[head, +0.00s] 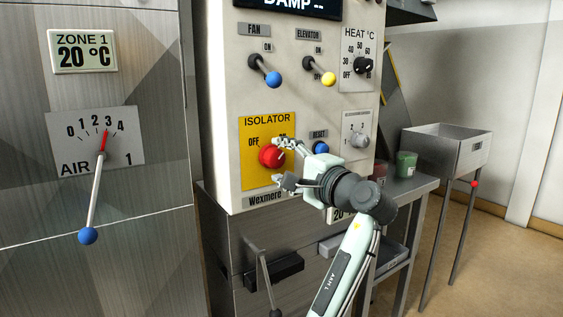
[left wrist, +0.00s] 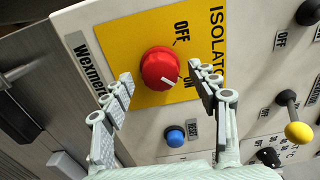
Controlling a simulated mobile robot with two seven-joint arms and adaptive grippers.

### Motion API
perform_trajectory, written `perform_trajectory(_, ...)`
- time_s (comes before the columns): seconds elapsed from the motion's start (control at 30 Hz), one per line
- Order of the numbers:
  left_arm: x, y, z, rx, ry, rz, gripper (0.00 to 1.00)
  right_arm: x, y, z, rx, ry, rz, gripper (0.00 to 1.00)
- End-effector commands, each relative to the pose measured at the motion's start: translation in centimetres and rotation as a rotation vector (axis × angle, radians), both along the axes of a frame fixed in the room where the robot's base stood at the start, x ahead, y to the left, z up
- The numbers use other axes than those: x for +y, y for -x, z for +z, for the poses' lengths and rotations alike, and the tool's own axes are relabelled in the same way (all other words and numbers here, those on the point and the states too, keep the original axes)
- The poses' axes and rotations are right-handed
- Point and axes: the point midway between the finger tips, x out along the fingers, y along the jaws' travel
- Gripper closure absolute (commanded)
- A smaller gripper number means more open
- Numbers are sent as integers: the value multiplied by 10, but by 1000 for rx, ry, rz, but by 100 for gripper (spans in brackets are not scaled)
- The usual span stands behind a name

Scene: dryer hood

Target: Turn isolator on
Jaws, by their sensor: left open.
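The isolator is a red round knob (head: 270,156) on a yellow plate (head: 246,178) with OFF at its left and ON at its right. In the left wrist view the red knob (left wrist: 160,68) shows a white mark pointing towards the ON label. My left gripper (head: 277,163) is open at the knob, coming from the lower right. In the left wrist view my left gripper (left wrist: 160,72) has its fingers at either side of the knob, with no clear contact seen. A finger partly hides the ON label in the head view. My right gripper is not in view.
On the same panel are a blue-tipped fan lever (head: 272,78), a yellow-tipped elevator lever (head: 327,78), a heat dial (head: 363,65) and a blue reset button (head: 321,147). A grey bench and a metal bin (head: 446,146) stand at the right.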

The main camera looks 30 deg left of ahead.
Motion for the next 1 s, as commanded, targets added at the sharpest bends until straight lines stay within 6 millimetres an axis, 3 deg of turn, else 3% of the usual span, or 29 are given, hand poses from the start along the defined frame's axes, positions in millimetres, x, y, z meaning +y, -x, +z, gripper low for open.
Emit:
perform_trajectory(0.53,-94,38,-1,1,3,-4,41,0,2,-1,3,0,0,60)
perform_trajectory(0.7,-105,43,0,1,2,-2,41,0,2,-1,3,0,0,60)
perform_trajectory(1.0,-106,44,0,0,1,-1,41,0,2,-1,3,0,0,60)
